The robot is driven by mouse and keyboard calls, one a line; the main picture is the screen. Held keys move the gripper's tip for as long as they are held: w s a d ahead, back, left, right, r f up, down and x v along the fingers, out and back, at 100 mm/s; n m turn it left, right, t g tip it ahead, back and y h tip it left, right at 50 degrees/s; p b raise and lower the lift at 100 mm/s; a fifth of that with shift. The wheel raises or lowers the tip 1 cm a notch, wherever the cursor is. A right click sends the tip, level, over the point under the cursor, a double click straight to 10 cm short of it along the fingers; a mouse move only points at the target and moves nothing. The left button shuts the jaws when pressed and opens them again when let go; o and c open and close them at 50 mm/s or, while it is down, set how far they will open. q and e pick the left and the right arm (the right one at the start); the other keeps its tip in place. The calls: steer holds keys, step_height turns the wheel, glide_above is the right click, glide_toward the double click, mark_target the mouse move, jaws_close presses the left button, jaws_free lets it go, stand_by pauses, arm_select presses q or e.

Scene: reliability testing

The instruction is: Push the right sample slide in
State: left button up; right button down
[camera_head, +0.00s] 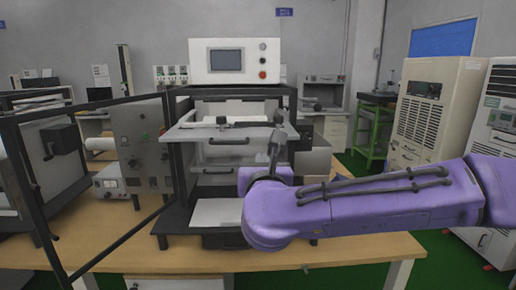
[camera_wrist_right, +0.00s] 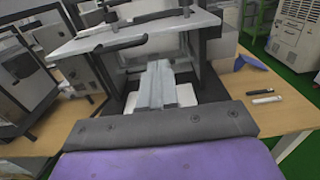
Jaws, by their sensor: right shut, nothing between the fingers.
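The test machine (camera_head: 235,62) stands on the table with its front open. A light upper slide plate (camera_head: 190,133) with a dark bar handle sticks out of its front, and it also shows in the wrist view (camera_wrist_right: 88,43). A lower light plate (camera_head: 215,212) sits near the base. I cannot tell which part is the right sample slide. My right gripper (camera_head: 277,122) is shut and empty, upright at the right side of the upper plate. In the wrist view its fingers (camera_wrist_right: 158,66) point at the machine's front. Contact is unclear. My left gripper is out of view.
A black-framed door (camera_head: 88,107) stands open on the left. A grey instrument panel (camera_head: 142,145) is behind it. The wooden table (camera_head: 365,250) is clear at the right front, apart from small tools (camera_wrist_right: 264,96) in the wrist view. Beige cabinets (camera_head: 437,110) stand at the right.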

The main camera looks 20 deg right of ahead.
mark_target(257, 139)
steer(key=p+x, duration=0.5)
steer(key=x, duration=0.7)
steer(key=shift+w, duration=0.1)
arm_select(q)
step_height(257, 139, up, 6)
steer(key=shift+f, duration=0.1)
arm_select(e)
steer(key=shift+w+d+f, duration=0.15)
steer(key=shift+w+f, duration=0.05)
steer(key=shift+w, duration=0.3)
steer(key=shift+w, duration=0.1)
